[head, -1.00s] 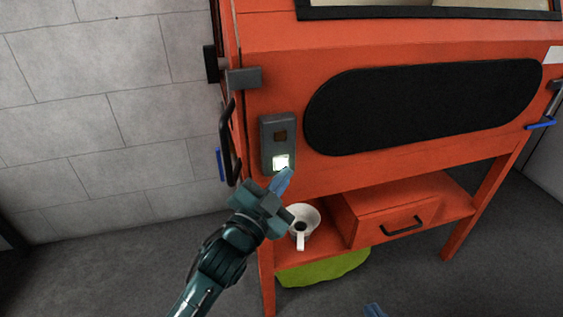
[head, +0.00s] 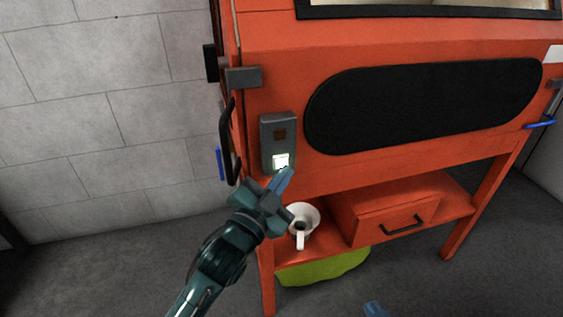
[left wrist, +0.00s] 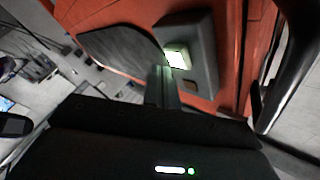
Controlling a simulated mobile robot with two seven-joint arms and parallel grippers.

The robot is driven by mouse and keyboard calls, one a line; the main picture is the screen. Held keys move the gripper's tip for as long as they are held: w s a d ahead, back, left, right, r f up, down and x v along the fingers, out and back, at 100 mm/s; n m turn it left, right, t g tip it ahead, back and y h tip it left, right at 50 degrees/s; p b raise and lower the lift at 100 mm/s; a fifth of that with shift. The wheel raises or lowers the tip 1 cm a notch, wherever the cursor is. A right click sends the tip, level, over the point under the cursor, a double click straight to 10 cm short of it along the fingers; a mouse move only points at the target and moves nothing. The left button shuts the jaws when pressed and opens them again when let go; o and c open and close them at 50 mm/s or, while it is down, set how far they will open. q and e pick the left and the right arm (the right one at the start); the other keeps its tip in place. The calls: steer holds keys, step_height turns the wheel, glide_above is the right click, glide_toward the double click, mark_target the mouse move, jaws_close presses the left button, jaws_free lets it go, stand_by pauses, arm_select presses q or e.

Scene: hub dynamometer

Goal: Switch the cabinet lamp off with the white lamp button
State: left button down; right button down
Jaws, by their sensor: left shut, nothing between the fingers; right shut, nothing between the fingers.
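The white lamp button (head: 280,160) glows on the lower part of a grey switch panel (head: 264,135) on the orange cabinet's front. A dark brown square (head: 279,135) sits above it on the same panel. My left gripper (head: 287,172) is shut and empty, with its fingertips just below the button in the head view. In the left wrist view the lit button (left wrist: 177,58) is just beyond the shut fingertips (left wrist: 161,72). I cannot tell whether they touch it. Only a blue-grey tip of my right gripper (head: 374,309) shows at the bottom edge of the head view.
The orange cabinet (head: 400,165) has a black oval panel (head: 420,100) and a black handle (head: 228,140) at left. A white mug (head: 303,218) and a drawer (head: 397,220) are on the lower shelf. A green thing (head: 325,268) lies below. The floor at left is clear.

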arm_select(q)
steer(key=shift+w, duration=0.1)
stand_by(0.6)
steer(key=shift+w+a, duration=0.15)
steer(key=shift+w, duration=0.15)
steer(key=shift+w+a+p, duration=0.15)
steer(key=shift+w+p, duration=0.15)
steer(key=shift+w, duration=0.2)
stand_by(0.6)
stand_by(0.3)
steer(key=shift+s+d+p, duration=0.3)
steer(key=shift+s+p, duration=0.05)
steer(key=shift+s, duration=0.55)
steer(key=shift+s+d+p, duration=0.2)
steer(key=shift+s+d, duration=0.05)
steer(key=shift+s, duration=0.55)
steer(key=shift+s+d+p, duration=0.25)
steer(key=shift+s+d, duration=0.05)
steer(key=shift+s, duration=0.5)
steer(key=shift+s+d+p, duration=0.2)
steer(key=shift+s+d, duration=0.05)
steer(key=shift+s, duration=0.55)
steer(key=shift+f, duration=0.1)
